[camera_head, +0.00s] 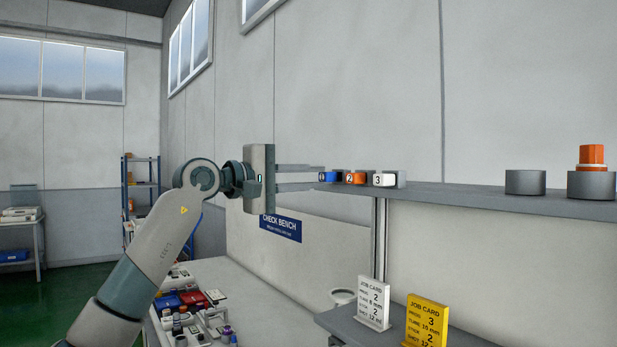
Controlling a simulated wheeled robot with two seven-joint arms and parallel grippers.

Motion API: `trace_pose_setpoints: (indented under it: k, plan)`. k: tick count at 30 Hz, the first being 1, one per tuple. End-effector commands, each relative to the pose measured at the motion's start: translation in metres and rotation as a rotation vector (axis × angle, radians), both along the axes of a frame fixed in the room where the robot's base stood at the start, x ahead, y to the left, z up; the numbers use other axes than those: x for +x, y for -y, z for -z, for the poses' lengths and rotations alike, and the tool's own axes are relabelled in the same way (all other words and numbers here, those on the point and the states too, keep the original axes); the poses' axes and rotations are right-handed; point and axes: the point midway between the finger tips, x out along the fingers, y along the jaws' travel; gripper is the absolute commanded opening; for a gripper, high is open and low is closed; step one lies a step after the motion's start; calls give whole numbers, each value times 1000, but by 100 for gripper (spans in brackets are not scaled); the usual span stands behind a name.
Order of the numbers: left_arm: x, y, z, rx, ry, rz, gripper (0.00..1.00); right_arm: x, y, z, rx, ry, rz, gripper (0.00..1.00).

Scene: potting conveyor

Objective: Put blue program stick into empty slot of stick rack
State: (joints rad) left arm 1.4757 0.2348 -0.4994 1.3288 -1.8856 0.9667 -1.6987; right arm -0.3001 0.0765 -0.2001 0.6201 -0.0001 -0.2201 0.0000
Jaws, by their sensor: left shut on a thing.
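My left gripper (321,177) comes in from the left at shelf height, its two fingers reaching right. It is shut on the blue program stick (329,177), whose end shows at the fingertips. The stick rack (401,180) sits on the high shelf. It holds the orange stick marked 2 (355,178) and the white stick marked 3 (384,180). The blue stick is in line with them at the rack's left end; I cannot tell how deep it sits in the slot. My right gripper is out of view.
The shelf (455,196) also carries a grey cylinder (525,182) and another grey holder (591,186) with an orange part (591,155). Below stand a white job card (374,304) and a yellow one (426,322). A cluttered bench (245,285) lies under my arm.

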Motion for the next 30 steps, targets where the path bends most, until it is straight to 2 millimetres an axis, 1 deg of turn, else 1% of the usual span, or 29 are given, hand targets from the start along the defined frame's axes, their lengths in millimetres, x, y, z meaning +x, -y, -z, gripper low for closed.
trace_pose_setpoints:
  k: [19,20,21,22,30]
  plan:
    - [7,11,0,-1,1,0,0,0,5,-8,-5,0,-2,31]
    - [7,11,0,-1,1,0,24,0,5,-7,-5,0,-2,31]
    - [7,10,0,-1,1,0,33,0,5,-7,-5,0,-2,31]
    - [7,10,0,-1,1,0,38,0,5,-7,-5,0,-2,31]
    - [7,10,0,0,0,0,38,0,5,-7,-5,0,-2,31]
